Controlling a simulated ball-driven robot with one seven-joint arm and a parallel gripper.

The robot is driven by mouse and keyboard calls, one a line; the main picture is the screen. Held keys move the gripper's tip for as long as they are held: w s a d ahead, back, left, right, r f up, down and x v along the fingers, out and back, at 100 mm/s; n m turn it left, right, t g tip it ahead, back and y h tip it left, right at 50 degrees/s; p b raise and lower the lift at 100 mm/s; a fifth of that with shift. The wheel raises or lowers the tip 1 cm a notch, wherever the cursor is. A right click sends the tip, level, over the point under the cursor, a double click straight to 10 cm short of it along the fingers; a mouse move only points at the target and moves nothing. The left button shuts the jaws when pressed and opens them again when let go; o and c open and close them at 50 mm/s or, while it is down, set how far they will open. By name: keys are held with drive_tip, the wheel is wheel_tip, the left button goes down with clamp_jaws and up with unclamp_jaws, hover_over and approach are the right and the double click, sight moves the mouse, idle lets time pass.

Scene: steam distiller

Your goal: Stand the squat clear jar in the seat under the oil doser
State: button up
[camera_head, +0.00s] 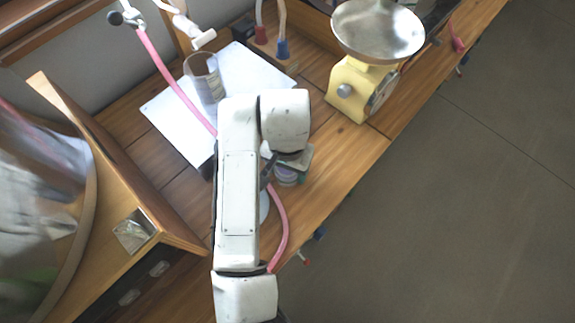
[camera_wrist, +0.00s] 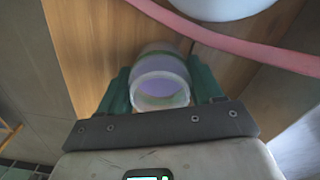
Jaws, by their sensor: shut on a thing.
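The squat clear jar (camera_wrist: 160,84) sits between the green fingers of my gripper (camera_wrist: 162,76) in the wrist view, its round mouth facing the camera. It looks lavender inside, with a greenish band. My gripper is shut on it. In the head view the jar (camera_head: 287,176) shows below the end of my arm, over the wooden bench; I cannot tell whether it touches the wood. A white spout-like fitting (camera_head: 194,32) stands at the back of the bench; I cannot tell whether it is the oil doser. The seat is not clearly visible.
A clear cylinder (camera_head: 202,78) stands on a white board (camera_head: 252,72). A pink hose (camera_head: 163,68) crosses the bench past my arm. A yellow scale (camera_head: 352,88) with a metal pan stands at right. A wooden cabinet (camera_head: 120,170) is at left.

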drive_tip(key=o, duration=1.2)
wheel_tip(320, 180, up, 12)
drive_tip(key=shift+r+p, duration=0.1)
drive_tip(key=shift+p, duration=0.75)
